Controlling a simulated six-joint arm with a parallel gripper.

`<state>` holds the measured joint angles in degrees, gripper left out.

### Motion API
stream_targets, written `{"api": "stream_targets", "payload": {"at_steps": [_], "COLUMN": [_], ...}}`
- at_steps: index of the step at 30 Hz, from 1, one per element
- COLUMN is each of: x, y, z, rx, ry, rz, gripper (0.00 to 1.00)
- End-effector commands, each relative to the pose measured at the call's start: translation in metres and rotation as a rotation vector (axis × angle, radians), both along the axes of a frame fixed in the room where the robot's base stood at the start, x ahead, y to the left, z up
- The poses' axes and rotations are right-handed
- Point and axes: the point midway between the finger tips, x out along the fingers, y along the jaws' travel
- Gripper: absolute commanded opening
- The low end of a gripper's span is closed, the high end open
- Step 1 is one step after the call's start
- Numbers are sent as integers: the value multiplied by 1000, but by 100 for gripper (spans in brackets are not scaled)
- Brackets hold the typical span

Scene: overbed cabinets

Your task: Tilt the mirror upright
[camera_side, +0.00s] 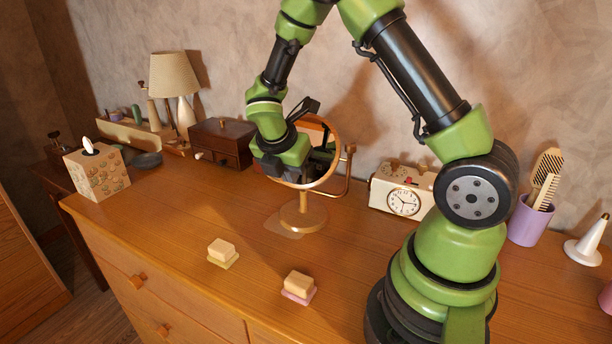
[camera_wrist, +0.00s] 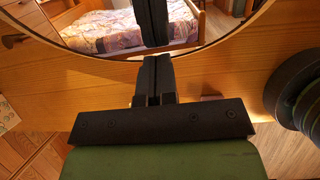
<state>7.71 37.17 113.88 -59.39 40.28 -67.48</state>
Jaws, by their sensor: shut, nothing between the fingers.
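The round mirror (camera_side: 334,166) stands on a wooden base (camera_side: 303,216) on the dresser, held by a curved side bracket. In the side view my arm hides much of its left half. In the wrist view the mirror glass (camera_wrist: 110,30) fills the top and reflects a bed with a patterned cover. My gripper (camera_wrist: 153,60) is shut and empty, with its dark fingers together at the lower rim of the mirror. A reflection of the fingers shows in the glass. I cannot tell whether the fingertips touch it. In the side view my gripper (camera_side: 296,172) is in front of the mirror, mostly hidden.
A cream clock (camera_side: 404,203) stands right of the mirror, and a dark wooden box (camera_side: 221,144) behind left. A tissue box (camera_side: 97,172) is at the left. Two small blocks (camera_side: 222,249) (camera_side: 299,284) lie in front on open dresser top (camera_side: 170,235).

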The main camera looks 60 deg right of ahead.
Motion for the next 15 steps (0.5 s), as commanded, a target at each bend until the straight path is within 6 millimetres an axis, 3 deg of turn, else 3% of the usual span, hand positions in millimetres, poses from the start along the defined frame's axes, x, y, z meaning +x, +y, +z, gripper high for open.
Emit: {"api": "stream_targets", "payload": {"at_steps": [15], "x": [0], "y": [-5], "z": [-6], "rx": [1], "ry": [0], "rz": [-1], "gripper": [0]}}
